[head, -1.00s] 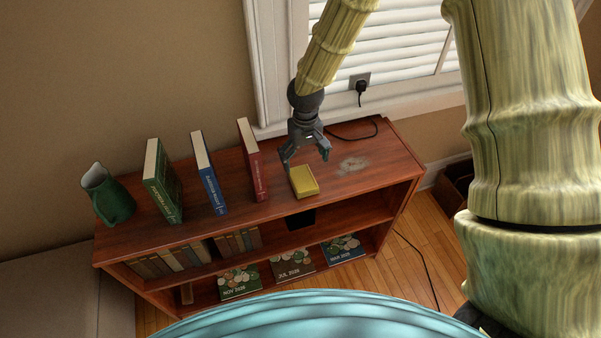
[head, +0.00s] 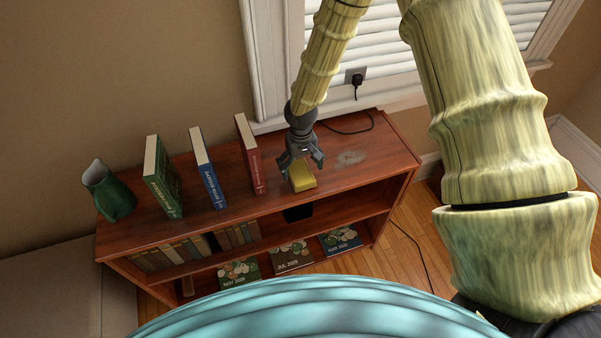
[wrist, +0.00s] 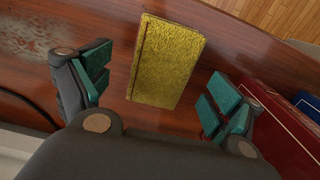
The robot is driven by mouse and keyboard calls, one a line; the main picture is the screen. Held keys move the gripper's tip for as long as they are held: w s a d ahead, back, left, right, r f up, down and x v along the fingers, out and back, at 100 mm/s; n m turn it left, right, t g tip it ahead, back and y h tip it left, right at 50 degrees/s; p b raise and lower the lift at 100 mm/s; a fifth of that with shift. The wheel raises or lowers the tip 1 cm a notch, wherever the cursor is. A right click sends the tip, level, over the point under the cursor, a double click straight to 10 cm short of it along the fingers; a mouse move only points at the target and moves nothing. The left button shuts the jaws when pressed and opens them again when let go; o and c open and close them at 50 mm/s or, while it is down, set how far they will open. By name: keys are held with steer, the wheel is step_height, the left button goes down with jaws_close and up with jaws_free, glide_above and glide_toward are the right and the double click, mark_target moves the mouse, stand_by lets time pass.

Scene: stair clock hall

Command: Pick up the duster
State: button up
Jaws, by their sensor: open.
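The duster is a yellow block (head: 301,178) on top of the wooden bookcase, near its front edge. In the wrist view the duster (wrist: 166,62) lies on the wood, ahead of and between the open fingers. My gripper (head: 302,170) is open and empty, just above and behind the duster in the head view, hiding part of it. In the wrist view the teal pads of my gripper (wrist: 155,97) stand apart on either side, and the duster shows no contact with them.
On the bookcase top (head: 385,150), a red book (head: 251,155), a blue book (head: 208,170) and a green book (head: 163,178) stand left of the duster, with a green jug (head: 108,192) at the far left. A greyish dusty patch (head: 349,157) lies to the right. A cord and window are behind.

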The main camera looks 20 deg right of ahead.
mark_target(301, 172)
steer(key=shift+w+f+p, duration=0.1)
steer(key=shift+f+p, duration=0.3)
steer(key=shift+f, duration=1.15)
steer(key=shift+c, duration=0.2)
steer(key=c, duration=1.1)
steer(key=shift+r, duration=0.15)
steer(key=shift+c, duration=0.2)
steer(key=shift+r+b, duration=0.6)
steer(key=shift+r, duration=0.35)
steer(key=shift+s+r+b, duration=0.4)
steer(key=shift+r+b, duration=0.05)
steer(key=shift+r, duration=0.15)
steer(key=s+d+r+b, duration=0.1)
steer(key=s+b, duration=0.3)
steer(key=s, duration=1.1)
steer(key=shift+r, duration=0.35)
